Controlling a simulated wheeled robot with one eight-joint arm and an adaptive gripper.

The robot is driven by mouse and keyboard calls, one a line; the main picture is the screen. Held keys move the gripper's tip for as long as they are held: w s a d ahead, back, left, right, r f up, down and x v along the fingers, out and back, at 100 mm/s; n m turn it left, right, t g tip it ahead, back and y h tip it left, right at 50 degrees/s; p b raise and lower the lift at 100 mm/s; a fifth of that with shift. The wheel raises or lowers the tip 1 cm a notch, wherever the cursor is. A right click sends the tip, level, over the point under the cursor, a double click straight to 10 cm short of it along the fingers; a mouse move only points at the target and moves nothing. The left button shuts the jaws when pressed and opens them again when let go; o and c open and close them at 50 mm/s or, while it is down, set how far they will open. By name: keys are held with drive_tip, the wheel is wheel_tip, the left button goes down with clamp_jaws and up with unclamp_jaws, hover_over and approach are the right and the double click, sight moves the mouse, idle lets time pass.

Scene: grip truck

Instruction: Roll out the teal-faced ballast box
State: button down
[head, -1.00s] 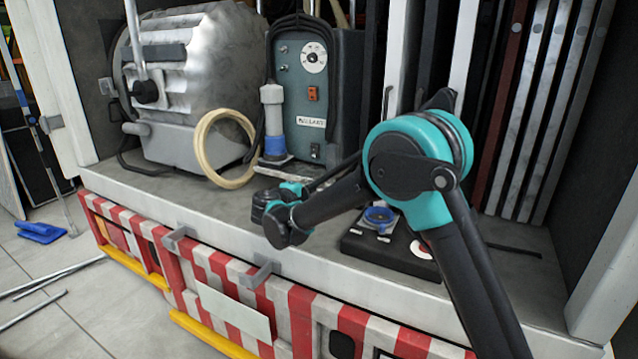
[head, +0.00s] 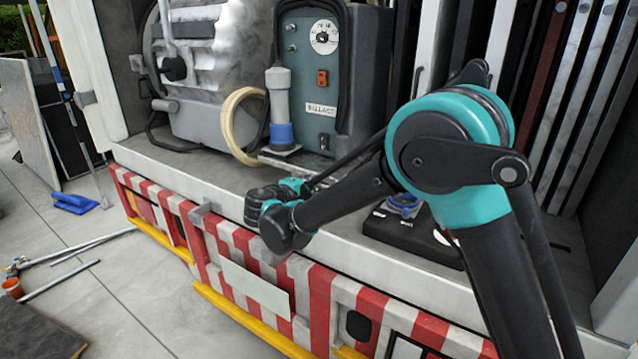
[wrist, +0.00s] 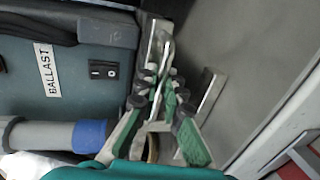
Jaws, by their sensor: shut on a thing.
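The ballast box (head: 335,75) stands upright on the truck bed, its teal face outward with a dial, an orange switch and a BALLAST label. Its lower face also shows in the wrist view (wrist: 85,75). A metal strip (wrist: 150,45) with a thin metal loop (wrist: 168,45) runs along its base. My gripper (wrist: 162,80) is shut at this loop, low in front of the box. The fingers cover the grip point, so how far they reach around the metal is hidden. In the head view my wrist is low over the bed's front edge.
A grey connector with a blue collar (head: 281,105) and a cream cable coil (head: 238,125) stand left of the box, near a large silver lamp (head: 200,80). A black case (head: 410,240) lies right, under my arm. Upright panels (head: 575,100) fill the right side.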

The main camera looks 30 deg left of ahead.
drive_tip(key=shift+s+f, duration=0.1)
drive_tip(key=shift+s, duration=0.15)
drive_tip(key=c, duration=1.9)
unclamp_jaws()
drive_tip(key=shift+a, duration=0.1)
drive_tip(key=d+v, duration=0.1)
drive_tip(key=v, duration=1.1)
drive_tip(key=shift+a, duration=0.4)
drive_tip(key=shift+s, duration=0.1)
